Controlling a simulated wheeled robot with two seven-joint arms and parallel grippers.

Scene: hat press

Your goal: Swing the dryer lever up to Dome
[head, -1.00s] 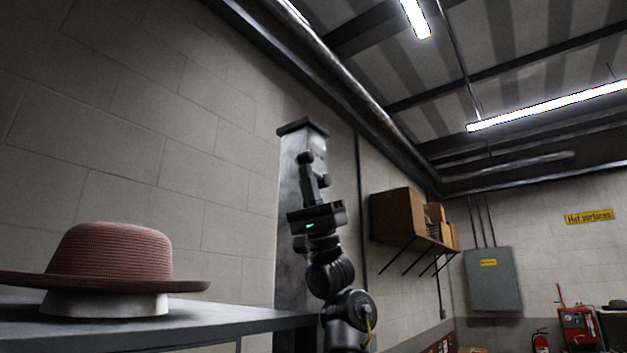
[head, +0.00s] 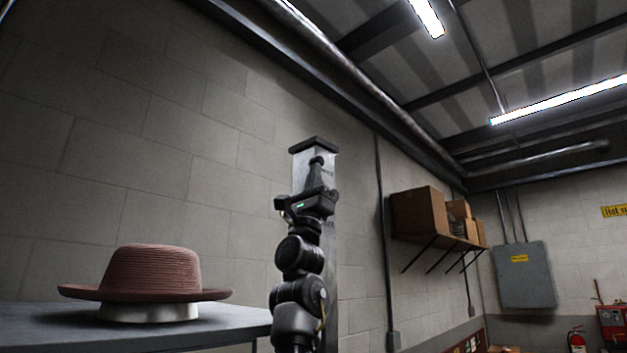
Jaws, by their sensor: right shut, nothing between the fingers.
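A tall grey metal post or housing (head: 329,168) with a dark cap stands against the wall near the middle of the head view. It may be the dryer. My right gripper (head: 317,162) points up in front of its upper part. Its fingers are shut with nothing between them. My gripper and arm hide much of the post's face, and I cannot make out the lever or a Dome mark. Whether my fingers touch anything there I cannot tell. My left gripper is not in view.
A reddish-brown hat (head: 150,274) sits on a pale block (head: 148,313) on a dark table (head: 60,333) at lower left. A wall shelf with boxes (head: 418,213), a grey electrical cabinet (head: 525,277) and a fire extinguisher (head: 577,340) are at the right. The space above the hat is clear.

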